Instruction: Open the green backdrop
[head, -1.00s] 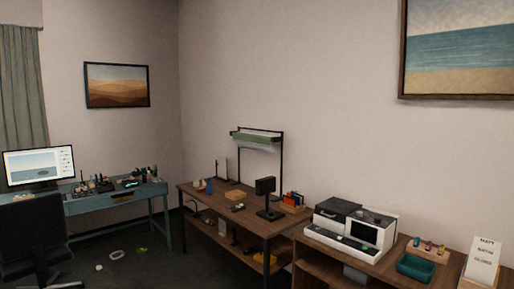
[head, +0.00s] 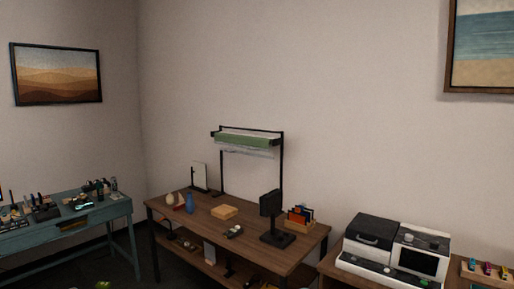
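The green backdrop (head: 243,141) is a rolled green sheet on a black stand (head: 282,165) at the back of the wooden table. A pale strip hangs just under the roll. The roll sits high, between the stand's two uprights. My gripper is not in view.
The wooden table (head: 185,228) holds a black lamp-like device (head: 272,215), a wooden block (head: 224,212), a blue vase (head: 189,202) and an orange-and-blue file holder (head: 299,215). A printer-like machine (head: 392,250) stands at right. A teal desk (head: 70,228) is at left, with dark floor between.

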